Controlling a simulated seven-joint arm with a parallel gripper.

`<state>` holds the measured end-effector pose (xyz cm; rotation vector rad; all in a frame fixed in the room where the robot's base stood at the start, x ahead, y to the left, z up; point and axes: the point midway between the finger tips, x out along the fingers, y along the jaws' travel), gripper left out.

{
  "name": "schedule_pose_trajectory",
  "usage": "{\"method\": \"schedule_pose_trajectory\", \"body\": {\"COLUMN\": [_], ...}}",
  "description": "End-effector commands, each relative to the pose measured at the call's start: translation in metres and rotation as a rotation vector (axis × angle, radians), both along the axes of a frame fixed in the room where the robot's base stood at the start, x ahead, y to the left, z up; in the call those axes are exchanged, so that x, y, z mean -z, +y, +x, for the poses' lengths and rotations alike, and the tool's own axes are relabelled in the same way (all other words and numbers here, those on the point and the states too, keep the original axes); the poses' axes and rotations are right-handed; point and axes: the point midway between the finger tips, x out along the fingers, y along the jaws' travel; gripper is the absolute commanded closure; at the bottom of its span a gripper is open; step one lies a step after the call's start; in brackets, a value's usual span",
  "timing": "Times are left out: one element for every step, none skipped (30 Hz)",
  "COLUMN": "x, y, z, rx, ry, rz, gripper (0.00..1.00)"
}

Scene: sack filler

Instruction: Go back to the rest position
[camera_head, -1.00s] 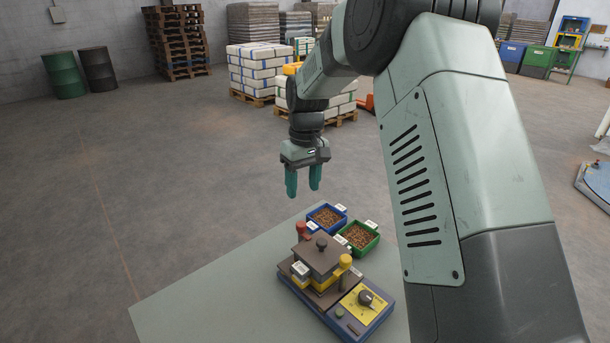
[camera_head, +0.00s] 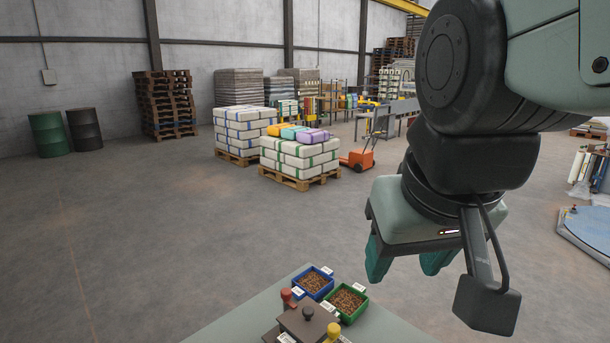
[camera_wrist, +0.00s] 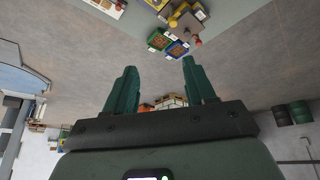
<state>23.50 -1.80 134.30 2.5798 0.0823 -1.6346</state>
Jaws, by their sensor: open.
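My gripper (camera_head: 408,266) hangs in the air at the right of the head view, close to the camera, with its teal fingers apart and nothing between them. In the wrist view, the two fingers of my gripper (camera_wrist: 157,88) are spread and empty. Below and left of it in the head view is the grey table (camera_head: 240,326). On the table are a blue bin (camera_head: 328,293) and a green bin (camera_head: 362,308), both holding brown pieces, and a brown-topped device (camera_head: 305,322) with a dark knob, cut off by the lower edge.
Pallets of white sacks (camera_head: 300,156) stand on the floor behind, beside an orange pallet truck (camera_head: 358,159). Two drums (camera_head: 48,134) and stacked wooden pallets (camera_head: 166,103) are at the back left. A blue round platform (camera_head: 590,229) lies at the right. The floor between is clear.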

Motion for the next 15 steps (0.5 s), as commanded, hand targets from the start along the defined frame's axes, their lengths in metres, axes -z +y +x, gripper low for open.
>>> {"method": "schedule_pose_trajectory", "body": {"x": [0.003,0.004,0.006,0.007,0.009,0.01,0.01,0.011,0.011,0.011,0.011,0.011,0.011,0.011,0.011], "y": [-0.003,-0.004,-0.005,-0.006,-0.006,-0.007,-0.007,-0.007,-0.007,-0.007,-0.007,-0.007,-0.007,-0.007,-0.007], "z": [-0.012,-0.017,-0.023,-0.027,-0.029,-0.032,-0.033,-0.034,-0.034,-0.034,-0.034,-0.034,-0.034,-0.034,-0.034], "rx": [0.019,0.027,0.036,0.041,0.046,0.05,0.053,0.054,0.055,0.055,0.055,0.055,0.055,0.054,0.054], "ry": [-0.02,-0.029,-0.037,-0.042,-0.045,-0.049,-0.051,-0.052,-0.052,-0.052,-0.051,-0.051,-0.051,-0.051,-0.051], "rz": [0.012,0.018,0.024,0.027,0.031,0.034,0.036,0.037,0.038,0.038,0.037,0.037,0.037,0.037,0.037], "gripper": [0.45,0.45,0.45,0.45,0.45,0.45,0.45,0.45,0.45,0.45,0.45,0.45,0.45,0.45,0.45]}}
